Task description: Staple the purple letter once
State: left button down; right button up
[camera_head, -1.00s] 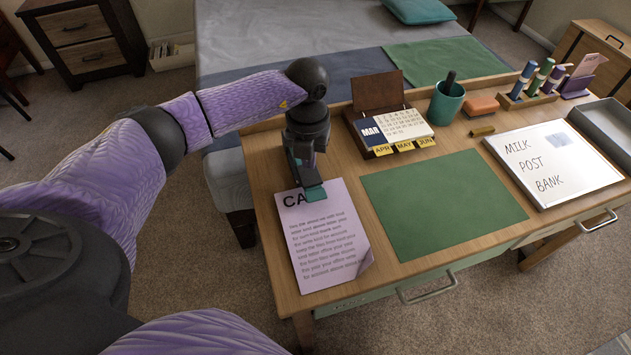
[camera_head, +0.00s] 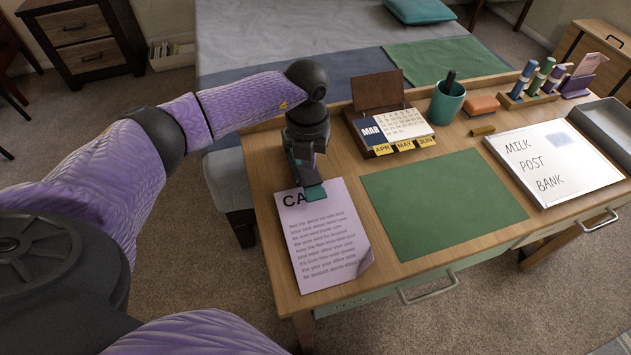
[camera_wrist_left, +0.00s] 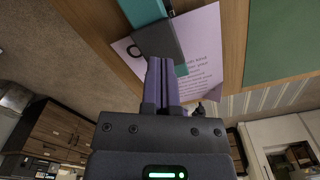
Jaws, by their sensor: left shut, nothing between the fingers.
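The purple letter (camera_head: 325,240) lies on the left part of the desk, its lower right corner curled up. A teal and dark grey stapler (camera_head: 314,192) lies over the letter's top edge, hiding part of the heading. It also shows at the top of the left wrist view (camera_wrist_left: 160,42), where the letter (camera_wrist_left: 203,60) lies beside it. My left gripper (camera_head: 304,163) is over the stapler and hides much of it. In the left wrist view its purple fingers (camera_wrist_left: 161,68) are together and empty, close to the stapler. I cannot tell whether they touch it. My right gripper is out of view.
A green blotter (camera_head: 443,203) lies right of the letter. A calendar stand (camera_head: 398,130) and a green cup (camera_head: 446,103) stand behind it. A whiteboard (camera_head: 553,165) lies to the right. The wooden desk's front edge is just below the letter.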

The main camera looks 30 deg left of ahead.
pick_arm(q)
jog(key=shift+f, duration=0.4)
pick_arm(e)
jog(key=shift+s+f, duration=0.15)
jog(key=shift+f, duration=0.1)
